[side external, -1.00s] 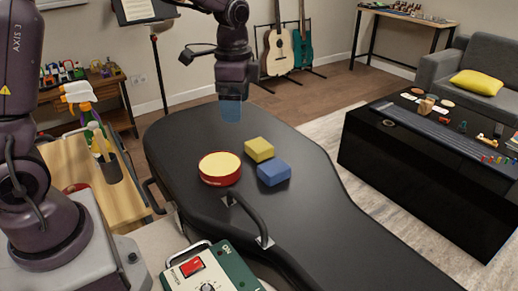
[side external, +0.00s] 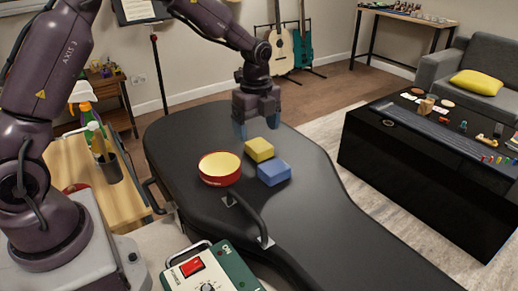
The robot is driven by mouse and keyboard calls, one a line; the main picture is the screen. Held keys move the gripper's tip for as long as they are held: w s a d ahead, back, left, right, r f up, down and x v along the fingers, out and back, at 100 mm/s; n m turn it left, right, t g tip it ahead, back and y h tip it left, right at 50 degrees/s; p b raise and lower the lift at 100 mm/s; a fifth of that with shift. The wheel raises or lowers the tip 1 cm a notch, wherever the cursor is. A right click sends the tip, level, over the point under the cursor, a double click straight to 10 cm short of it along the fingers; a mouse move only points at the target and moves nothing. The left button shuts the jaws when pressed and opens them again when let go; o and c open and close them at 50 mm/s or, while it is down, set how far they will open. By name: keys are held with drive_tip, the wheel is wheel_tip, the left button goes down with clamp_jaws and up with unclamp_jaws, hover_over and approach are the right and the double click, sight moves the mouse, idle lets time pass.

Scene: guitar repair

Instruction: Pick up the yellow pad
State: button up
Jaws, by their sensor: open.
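The yellow pad (side external: 260,149) is a small block lying on the black guitar case (side external: 330,215). A blue pad (side external: 273,173) lies just in front of it, close by. A round red tin with a pale yellow top (side external: 219,168) sits to its left. My gripper (side external: 256,128) points down just above and behind the yellow pad, with bluish fingertips. It is open and holds nothing. Whether the fingertips touch the pad cannot be told from this view.
A black handle (side external: 250,218) arches up from the case in front of the tin. A green and white box with a red switch (side external: 210,272) is at the front. A black table (side external: 420,175) stands to the right. The case's right part is clear.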

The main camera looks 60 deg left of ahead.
sight(259, 144)
drive_tip(key=shift+w+d+f, duration=0.1)
drive_tip(key=shift+w+f, duration=0.05)
drive_tip(key=shift+f, duration=1.25)
drive_tip(key=shift+w+f, duration=0.1)
drive_tip(key=shift+f, duration=1.25)
drive_tip(key=c, duration=1)
drive_tip(key=shift+r, duration=0.15)
drive_tip(key=shift+r, duration=0.5)
wheel_tip(259, 144, up, 3)
drive_tip(key=shift+s+f, duration=0.15)
drive_tip(key=shift+f, duration=0.05)
drive_tip(key=s+d+r, duration=0.1)
drive_tip(key=s+r, duration=0.8)
drive_tip(key=s, duration=0.4)
drive_tip(key=shift+s+d, duration=0.3)
